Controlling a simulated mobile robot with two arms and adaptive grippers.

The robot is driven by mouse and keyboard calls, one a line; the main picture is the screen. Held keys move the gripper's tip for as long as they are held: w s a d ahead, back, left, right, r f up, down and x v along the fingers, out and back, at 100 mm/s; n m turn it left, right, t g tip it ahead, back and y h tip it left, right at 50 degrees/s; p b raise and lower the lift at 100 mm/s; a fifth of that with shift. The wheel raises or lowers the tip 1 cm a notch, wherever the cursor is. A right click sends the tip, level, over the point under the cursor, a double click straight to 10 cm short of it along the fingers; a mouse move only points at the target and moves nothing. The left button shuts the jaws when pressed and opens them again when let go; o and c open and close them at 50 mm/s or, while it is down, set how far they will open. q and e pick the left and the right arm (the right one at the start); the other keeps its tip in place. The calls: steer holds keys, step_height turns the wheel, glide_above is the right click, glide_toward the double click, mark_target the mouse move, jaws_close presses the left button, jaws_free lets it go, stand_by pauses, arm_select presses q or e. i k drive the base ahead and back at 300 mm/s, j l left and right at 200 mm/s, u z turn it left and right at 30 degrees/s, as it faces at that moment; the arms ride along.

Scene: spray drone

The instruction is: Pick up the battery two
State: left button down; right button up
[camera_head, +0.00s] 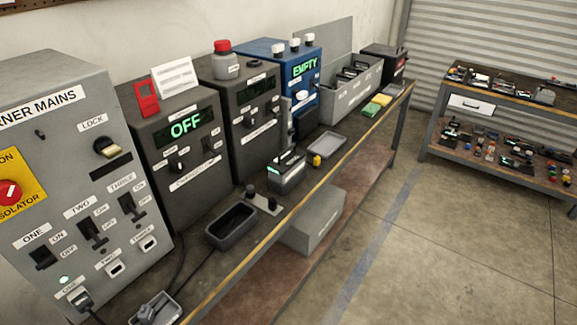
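A dark grey battery-like block (288,173) with small green lights and a pale label sits near the middle of the bench. Its label is too small to read, so I cannot tell whether it is battery two. Several dark blocks stand in a grey open bin (345,101) at the far end; their markings are unreadable. Neither of my grippers is in view.
A shelf cart (495,103) stands right. The floor between is clear.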

mark_target(291, 160)
steer(key=i+l, duration=0.4)
steer(key=i+l+u, duration=0.1)
steer(key=i+l, duration=0.25)
steer(key=l, duration=0.15)
